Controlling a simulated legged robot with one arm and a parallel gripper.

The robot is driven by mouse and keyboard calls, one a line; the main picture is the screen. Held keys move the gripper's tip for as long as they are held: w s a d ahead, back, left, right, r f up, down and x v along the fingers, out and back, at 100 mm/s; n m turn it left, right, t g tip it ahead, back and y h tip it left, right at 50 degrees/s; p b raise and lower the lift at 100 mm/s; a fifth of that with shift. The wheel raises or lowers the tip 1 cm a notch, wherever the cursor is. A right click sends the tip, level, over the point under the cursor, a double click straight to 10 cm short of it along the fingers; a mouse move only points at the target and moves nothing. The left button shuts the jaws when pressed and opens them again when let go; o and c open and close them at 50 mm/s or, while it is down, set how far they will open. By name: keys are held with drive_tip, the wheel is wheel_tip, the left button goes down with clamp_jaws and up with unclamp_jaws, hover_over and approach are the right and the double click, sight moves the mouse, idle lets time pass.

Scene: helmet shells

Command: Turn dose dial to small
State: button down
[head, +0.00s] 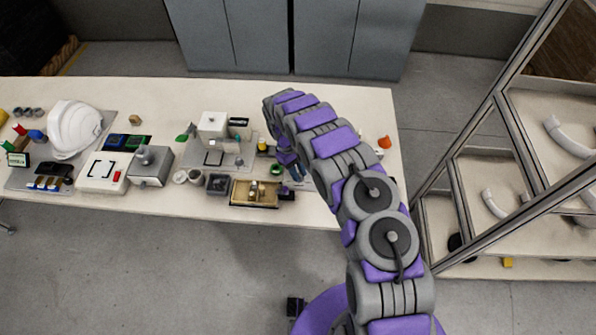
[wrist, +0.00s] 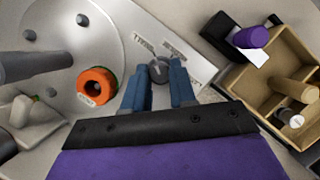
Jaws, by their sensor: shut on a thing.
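The dose dial (wrist: 158,70) is a small dark grey round knob on a pale plate (wrist: 128,22) with printed labels, at the middle of the wrist view. My gripper (wrist: 160,80) has its two blue fingers on either side of the knob, shut on it. The fingers point down at the plate. The small print beside the knob is too blurred to read, so I cannot tell the setting. In the head view my gripper (head: 296,172) is low over the right part of the table, and I cannot make out the knob there.
An orange ring-shaped part (wrist: 97,86) lies left of my fingers, by a large grey disc (wrist: 60,35). A wooden tray (wrist: 232,87) with pegs and a purple-topped dark piece (wrist: 250,37) are at right. The table (head: 355,105) is crowded leftward; a framed rack (head: 480,150) stands right.

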drive_tip(key=shift+w+r, duration=0.1)
drive_tip(key=shift+w, duration=0.05)
drive_tip(key=c, duration=0.9)
unclamp_jaws()
drive_tip(key=p+v, duration=0.1)
drive_tip(key=v, duration=1.6)
drive_tip(key=shift+a, duration=0.15)
drive_tip(key=shift+r, duration=0.1)
